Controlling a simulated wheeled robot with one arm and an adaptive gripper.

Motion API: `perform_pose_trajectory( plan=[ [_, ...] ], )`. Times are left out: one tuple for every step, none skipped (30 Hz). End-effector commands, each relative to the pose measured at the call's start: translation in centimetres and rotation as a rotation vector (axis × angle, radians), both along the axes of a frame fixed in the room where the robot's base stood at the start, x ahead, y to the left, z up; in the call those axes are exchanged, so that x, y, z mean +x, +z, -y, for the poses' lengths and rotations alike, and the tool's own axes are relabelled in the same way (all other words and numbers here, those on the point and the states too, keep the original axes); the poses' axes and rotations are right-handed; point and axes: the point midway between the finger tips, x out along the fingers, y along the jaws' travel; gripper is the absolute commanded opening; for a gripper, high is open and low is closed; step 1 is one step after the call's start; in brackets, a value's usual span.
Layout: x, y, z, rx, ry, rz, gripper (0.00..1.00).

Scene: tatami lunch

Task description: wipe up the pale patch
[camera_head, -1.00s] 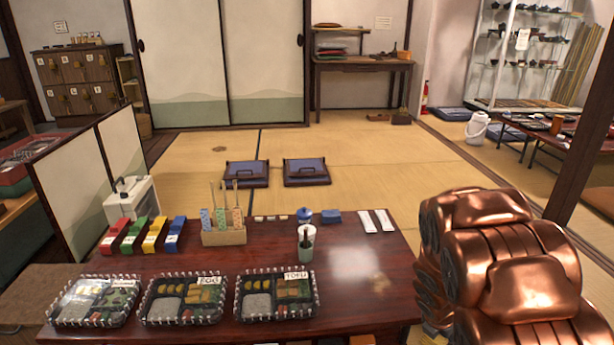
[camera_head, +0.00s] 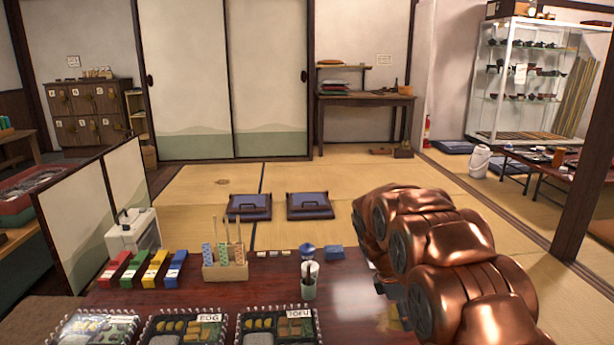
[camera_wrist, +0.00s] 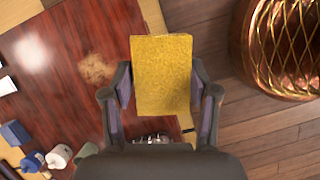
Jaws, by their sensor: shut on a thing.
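My gripper (camera_wrist: 160,88) is shut on a yellow sponge (camera_wrist: 161,58), one finger on each side. In the wrist view the sponge covers part of the dark red table's (camera_wrist: 75,30) edge; its height above the table is unclear. The pale patch (camera_wrist: 96,68), tan and blotchy, lies on the tabletop just left of the sponge, with a gap between them in the picture. A whiter glow farther left looks like a light reflection.
On the table are a white-topped cup (camera_head: 309,281), a blue item (camera_head: 334,253), a utensil holder (camera_head: 225,271), coloured boxes (camera_head: 155,270) and lunch trays (camera_head: 278,325). Tabletop around the patch looks clear.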

Motion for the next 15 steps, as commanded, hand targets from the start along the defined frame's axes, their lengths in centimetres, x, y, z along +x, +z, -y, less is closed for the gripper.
perform_pose_trajectory(
  plan=[
    [0.4, 0.5, -0.4, 0.0, -0.031, 0.0, 0.32],
    [0.7, 0.9, -0.7, 0.001, -0.05, 0.002, 0.32],
    [1.0, 1.4, -1.1, 0.001, -0.075, 0.004, 0.32],
    [1.0, 1.6, -1.3, 0.0, -0.095, -0.001, 0.32],
    [1.2, 1.9, -1.5, 0.0, -0.114, 0.0, 0.32],
    [1.6, 2.3, -1.8, 0.002, -0.138, 0.002, 0.32],
    [1.7, 2.6, -2.0, 0.001, -0.156, 0.001, 0.32],
    [1.8, 2.8, -2.2, 0.0, -0.174, 0.0, 0.32],
    [2.0, 3.3, -2.5, 0.001, -0.196, 0.001, 0.32],
    [2.2, 3.6, -2.8, 0.001, -0.214, 0.002, 0.32],
    [2.4, 3.9, -2.9, 0.001, -0.231, 0.002, 0.32],
    [2.6, 4.2, -3.2, 0.001, -0.251, 0.002, 0.32],
    [2.7, 4.4, -3.4, 0.001, -0.268, 0.002, 0.32],
    [2.9, 4.7, -3.6, 0.002, -0.283, 0.001, 0.32],
    [3.1, 5.0, -3.9, 0.002, -0.304, 0.001, 0.32]
  ],
)
